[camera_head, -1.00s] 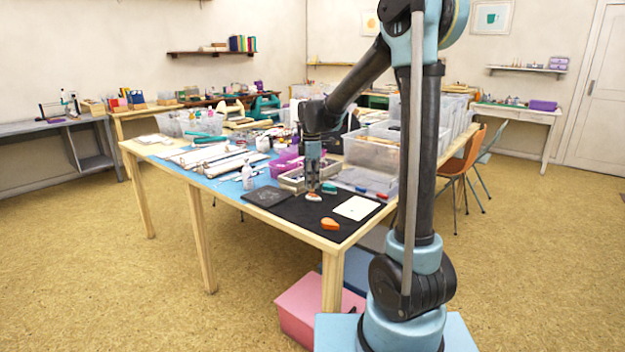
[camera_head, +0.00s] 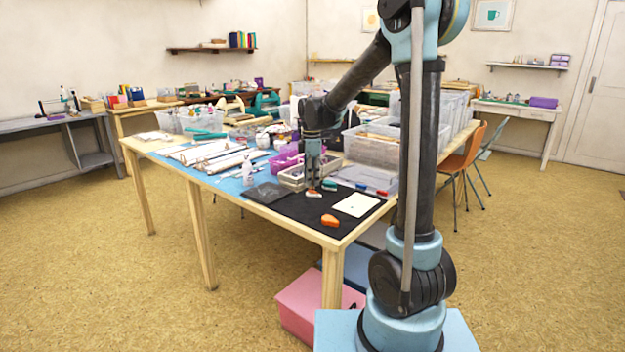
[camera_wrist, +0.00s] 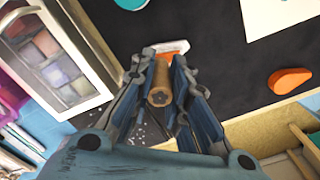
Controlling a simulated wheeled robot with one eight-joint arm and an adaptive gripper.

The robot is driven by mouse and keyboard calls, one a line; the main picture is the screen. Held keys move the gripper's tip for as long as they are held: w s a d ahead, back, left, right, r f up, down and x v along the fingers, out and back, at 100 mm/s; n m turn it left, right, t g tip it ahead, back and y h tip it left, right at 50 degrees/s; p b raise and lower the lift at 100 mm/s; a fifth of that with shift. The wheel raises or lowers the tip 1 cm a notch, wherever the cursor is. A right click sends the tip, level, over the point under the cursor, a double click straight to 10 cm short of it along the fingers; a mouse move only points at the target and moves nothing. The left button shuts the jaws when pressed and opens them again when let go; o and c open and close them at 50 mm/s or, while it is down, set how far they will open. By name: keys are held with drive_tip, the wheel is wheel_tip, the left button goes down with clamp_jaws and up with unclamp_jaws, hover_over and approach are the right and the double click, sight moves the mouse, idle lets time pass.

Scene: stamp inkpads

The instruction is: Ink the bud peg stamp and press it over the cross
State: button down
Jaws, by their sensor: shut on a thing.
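My gripper (camera_wrist: 162,75) is shut on a wooden peg stamp (camera_wrist: 160,88), held between its fingers with a small dark mark on its visible end. In the head view my gripper (camera_head: 313,187) is low over the black mat. An open inkpad with a pale rim and orange-red inside (camera_wrist: 170,47) lies directly at the peg's lower end. It also shows in the head view (camera_head: 314,195). Whether the peg touches the ink is hidden. A white card (camera_head: 357,205) lies to the right; its cross is too small to make out clearly.
An orange rounded object (camera_head: 330,220) lies near the mat's front edge. A teal inkpad (camera_head: 330,184) is behind the open one. A divided tray (camera_wrist: 50,55) stands close on the left in the wrist view. The black mat (camera_head: 296,206) has free room around the card.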

drive_tip(key=shift+f, duration=0.4)
idle(1.3)
drive_tip(key=shift+r, duration=0.6)
idle(0.4)
drive_tip(key=shift+r, duration=2.75)
